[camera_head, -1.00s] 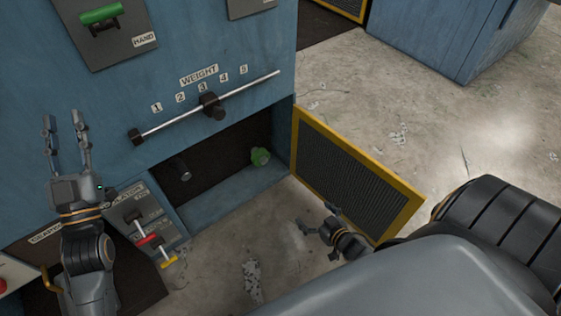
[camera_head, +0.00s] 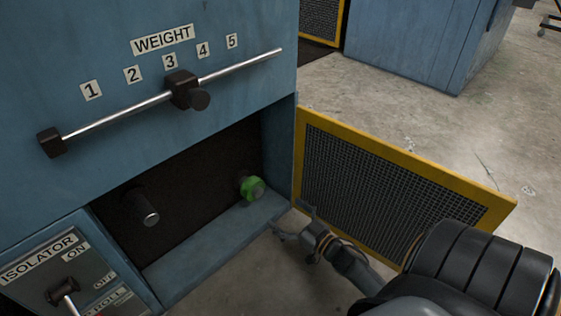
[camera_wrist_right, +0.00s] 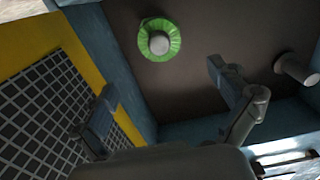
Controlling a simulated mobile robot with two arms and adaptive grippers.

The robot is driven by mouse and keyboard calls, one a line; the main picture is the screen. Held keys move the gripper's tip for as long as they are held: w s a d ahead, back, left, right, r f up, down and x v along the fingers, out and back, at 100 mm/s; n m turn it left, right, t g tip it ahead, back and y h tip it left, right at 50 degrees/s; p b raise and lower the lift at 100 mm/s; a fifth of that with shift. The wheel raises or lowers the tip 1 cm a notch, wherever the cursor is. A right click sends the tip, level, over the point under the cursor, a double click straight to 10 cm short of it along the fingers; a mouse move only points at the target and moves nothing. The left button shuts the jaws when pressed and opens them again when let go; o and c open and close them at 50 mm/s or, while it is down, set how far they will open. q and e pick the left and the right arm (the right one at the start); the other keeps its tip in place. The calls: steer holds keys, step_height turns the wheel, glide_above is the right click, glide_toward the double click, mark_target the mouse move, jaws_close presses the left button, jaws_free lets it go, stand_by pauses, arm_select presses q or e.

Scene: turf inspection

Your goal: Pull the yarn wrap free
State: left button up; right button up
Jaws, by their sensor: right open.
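The green yarn wrap (camera_head: 256,189) sits around a metal roller end inside the dark recess of the blue machine. It also shows in the right wrist view as a green ring (camera_wrist_right: 160,39) around a pale round shaft end. My right gripper (camera_head: 292,219) is at the front right of the recess, below and to the right of the wrap and apart from it. In the right wrist view its fingers (camera_wrist_right: 165,98) are spread with nothing between them, and the wrap lies beyond them, toward the top. My left gripper is out of view.
A yellow-framed mesh door (camera_head: 410,180) stands open to the right of the recess, close to my right arm. A bare roller end (camera_head: 146,207) sticks out at the recess's left. A weight bar with a slider (camera_head: 185,90) runs above. An isolator panel (camera_head: 62,272) is at lower left.

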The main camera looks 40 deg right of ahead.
mark_target(260, 193)
steer(key=w+b, duration=0.2)
steer(key=w, duration=0.2)
steer(key=w+b, duration=0.2)
steer(key=w, duration=0.2)
steer(key=w+a+b, duration=0.1)
steer(key=w+b, duration=0.2)
steer(key=w, duration=0.1)
steer(key=shift+w+f, duration=0.1)
steer(key=shift+w, duration=0.6)
steer(key=c, duration=1.2)
steer(key=o, duration=0.4)
steer(key=c, duration=0.4)
steer(key=shift+s+r, duration=0.2)
steer(key=shift+c, duration=0.2)
